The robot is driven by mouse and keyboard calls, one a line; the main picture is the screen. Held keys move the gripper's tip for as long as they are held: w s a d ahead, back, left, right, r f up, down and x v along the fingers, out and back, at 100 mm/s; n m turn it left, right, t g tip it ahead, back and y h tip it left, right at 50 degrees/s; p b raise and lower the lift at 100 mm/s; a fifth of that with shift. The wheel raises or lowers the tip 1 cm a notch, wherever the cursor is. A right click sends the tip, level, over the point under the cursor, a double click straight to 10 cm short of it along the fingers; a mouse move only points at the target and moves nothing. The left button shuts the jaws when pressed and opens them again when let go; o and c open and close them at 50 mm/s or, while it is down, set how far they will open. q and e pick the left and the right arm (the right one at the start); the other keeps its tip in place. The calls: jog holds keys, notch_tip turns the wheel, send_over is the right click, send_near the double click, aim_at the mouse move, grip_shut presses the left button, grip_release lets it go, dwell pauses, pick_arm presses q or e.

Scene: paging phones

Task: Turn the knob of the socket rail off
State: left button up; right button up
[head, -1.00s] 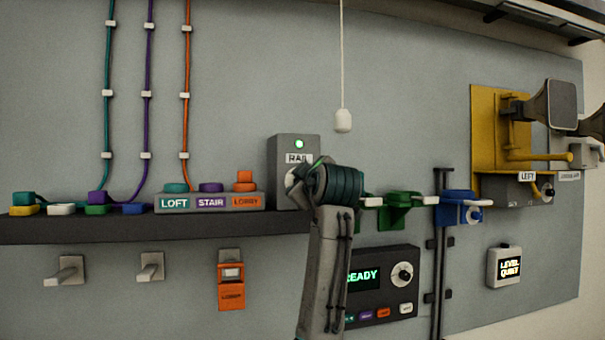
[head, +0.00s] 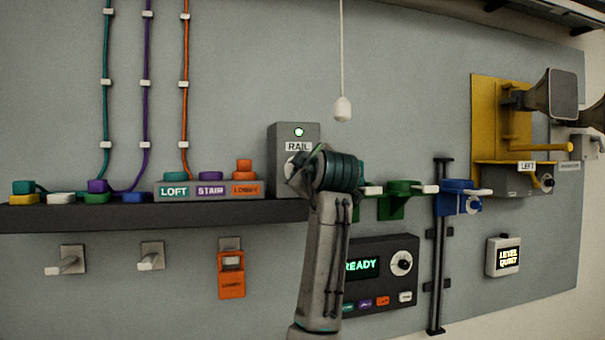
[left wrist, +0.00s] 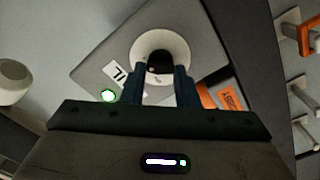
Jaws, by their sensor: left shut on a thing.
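The socket rail box (head: 283,137) is a grey housing labelled RAIL at the wall's middle, standing on the dark shelf. The knob (left wrist: 142,45) is a white round dial with a dark centre. My left gripper (left wrist: 159,72) is shut on the knob, one finger on either side. In the head view my left gripper (head: 298,172) and wrist hide most of the knob. My right gripper is not in view.
LOFT, STAIR and LOBBY plugs (head: 209,190) sit left of the box on the shelf (head: 130,216). Green (head: 400,199) and blue (head: 460,197) holders are to the right. A READY panel (head: 382,285) is below. A pull cord (head: 342,108) hangs above right.

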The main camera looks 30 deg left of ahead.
pick_arm(q)
jog(key=shift+f+n+b, duration=0.15)
jog(key=shift+n+b, duration=1.45)
jog(key=shift+n, duration=1.2)
jog(key=shift+f+n+b, duration=0.15)
jog(key=shift+n+b, duration=1.5)
jog(key=shift+n, duration=1.15)
jog(key=shift+f+n+b, duration=0.15)
jog(key=shift+n+b, duration=1.45)
jog(key=shift+n, duration=1.2)
jog(key=o, duration=1)
jog(key=shift+d, duration=0.1)
jog(key=b+v, duration=0.4)
jog(key=v, duration=0.6)
jog(key=shift+s+d, duration=0.25)
jog(key=shift+s, duration=0.05)
